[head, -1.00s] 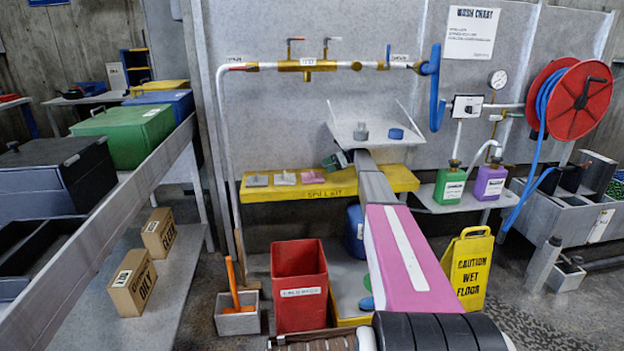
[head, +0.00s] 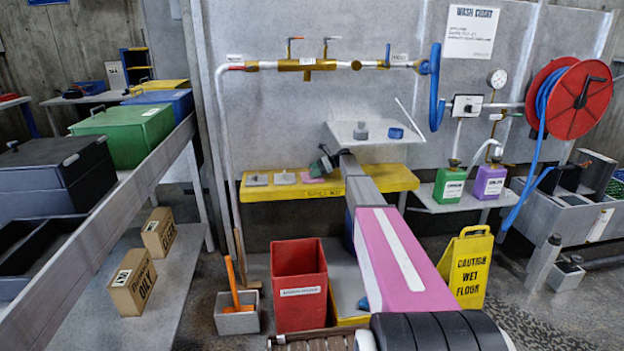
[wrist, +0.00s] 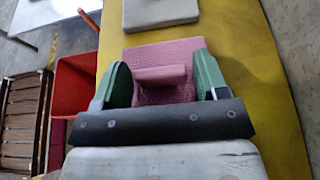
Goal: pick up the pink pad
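In the wrist view the pink pad (wrist: 150,55) shows with a raised pink grip block on top. The fingers' height above the pad is hard to tell.
A grey pad (wrist: 160,12) lies beyond the pink one. A red bin (head: 299,285) stands on the floor in front of the shelf. A white ledge (head: 350,135) with small round items is above my gripper. A yellow wet-floor sign (head: 467,268) stands at right.

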